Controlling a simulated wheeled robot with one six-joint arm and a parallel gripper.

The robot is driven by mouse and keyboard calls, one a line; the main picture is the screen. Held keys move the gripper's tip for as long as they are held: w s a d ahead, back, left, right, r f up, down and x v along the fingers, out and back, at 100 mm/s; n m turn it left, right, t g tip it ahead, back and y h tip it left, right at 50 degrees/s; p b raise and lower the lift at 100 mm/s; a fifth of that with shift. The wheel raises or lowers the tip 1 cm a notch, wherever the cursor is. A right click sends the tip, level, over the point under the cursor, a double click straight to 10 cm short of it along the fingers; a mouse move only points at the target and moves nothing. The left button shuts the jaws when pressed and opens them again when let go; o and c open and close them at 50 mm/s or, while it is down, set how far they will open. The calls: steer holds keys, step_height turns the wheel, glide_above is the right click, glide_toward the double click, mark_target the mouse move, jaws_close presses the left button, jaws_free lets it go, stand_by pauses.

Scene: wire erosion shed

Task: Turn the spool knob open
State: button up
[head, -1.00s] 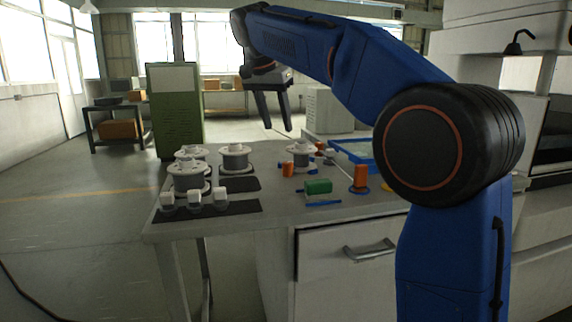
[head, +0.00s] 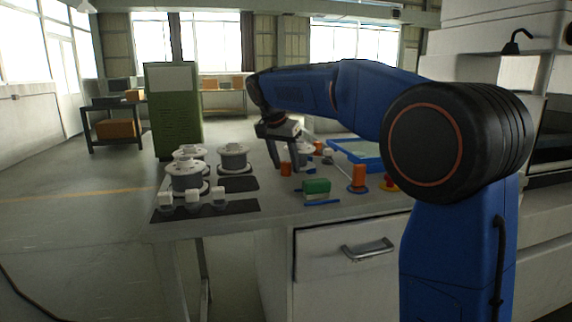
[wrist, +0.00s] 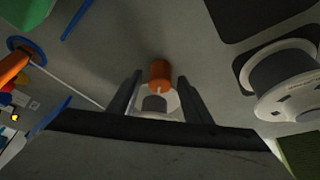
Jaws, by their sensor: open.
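My gripper (head: 288,160) is open and points down over the workbench, close to an orange cylinder (head: 286,170). In the wrist view the orange cylinder (wrist: 160,72) shows between and just beyond the two fingertips (wrist: 160,84). A white spool with a grey middle (wrist: 153,103) lies between the fingers in that view. In the head view this spool (head: 306,149) is mostly hidden behind my gripper. I cannot tell whether the fingers touch either thing. No part is clearly marked as the spool knob, and its turn position is not readable.
Several white spools (head: 234,158) stand on the left, with small white-capped jars (head: 192,198) on a dark mat in front. A green block (head: 316,187), another orange cylinder (head: 358,178) and a blue tray (head: 350,150) are to the right. The bench front has a drawer handle (head: 368,248).

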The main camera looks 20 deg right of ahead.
steer(key=shift+d+f, duration=0.1)
steer(key=shift+f, duration=0.1)
steer(key=c, duration=1.1)
steer(key=shift+o, duration=0.2)
